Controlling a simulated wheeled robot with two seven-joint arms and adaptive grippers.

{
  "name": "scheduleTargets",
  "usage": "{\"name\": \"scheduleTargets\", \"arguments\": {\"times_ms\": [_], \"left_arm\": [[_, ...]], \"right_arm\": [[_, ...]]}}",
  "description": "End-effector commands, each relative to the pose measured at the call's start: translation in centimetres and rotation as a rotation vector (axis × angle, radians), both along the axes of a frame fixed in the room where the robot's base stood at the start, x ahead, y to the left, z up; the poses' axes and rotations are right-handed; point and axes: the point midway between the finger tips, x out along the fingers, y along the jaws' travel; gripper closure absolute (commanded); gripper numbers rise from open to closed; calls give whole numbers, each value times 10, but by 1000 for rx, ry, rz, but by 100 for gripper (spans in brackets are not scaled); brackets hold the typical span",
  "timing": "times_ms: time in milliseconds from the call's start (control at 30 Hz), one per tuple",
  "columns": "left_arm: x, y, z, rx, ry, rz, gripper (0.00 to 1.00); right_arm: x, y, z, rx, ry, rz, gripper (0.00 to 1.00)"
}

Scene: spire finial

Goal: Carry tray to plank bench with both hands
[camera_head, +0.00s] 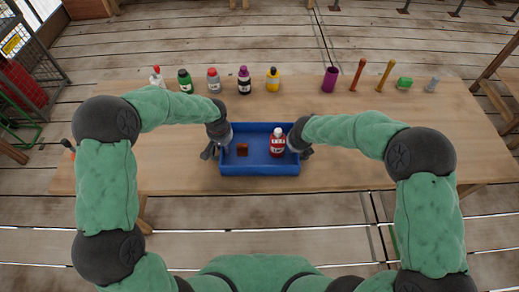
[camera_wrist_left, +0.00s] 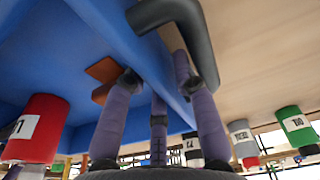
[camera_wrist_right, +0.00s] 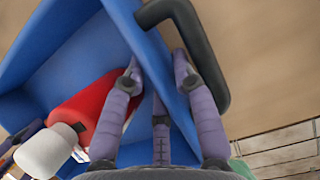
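A blue tray (camera_head: 232,170) sits on the wooden table, with a red bottle with a white cap (camera_head: 277,143) and a small brown block (camera_head: 242,150) inside. My left gripper (camera_head: 213,148) is at the tray's left end. In the left wrist view its straight, spread fingers (camera_wrist_left: 158,80) straddle the end wall beside a dark handle (camera_wrist_left: 178,18). My right gripper (camera_head: 300,150) is at the right end. Its spread fingers (camera_wrist_right: 158,72) straddle that wall beside another dark handle (camera_wrist_right: 185,25). I see no firm closure on either side. Which surface is the plank bench is unclear.
Several bottles (camera_head: 213,80) line the table's back edge. Wooden table surface (camera_head: 345,170) is clear right of the tray. A rack (camera_head: 30,70) stands at left.

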Motion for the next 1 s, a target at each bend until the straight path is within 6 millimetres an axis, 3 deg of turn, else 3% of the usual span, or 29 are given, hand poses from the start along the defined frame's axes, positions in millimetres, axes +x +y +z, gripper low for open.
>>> {"name": "scheduleTargets", "arguments": {"times_ms": [67,200,667,1000], "left_arm": [[0,0,0,0,0,0,72],[0,0,0,0,0,0,100],[1,0,2,0,-2,1,100],[1,0,19,0,-2,1,100]], "right_arm": [[0,0,0,0,0,0,72],[0,0,0,0,0,0,100],[1,0,3,0,-3,0,100],[1,0,19,0,-3,0,100]]}}
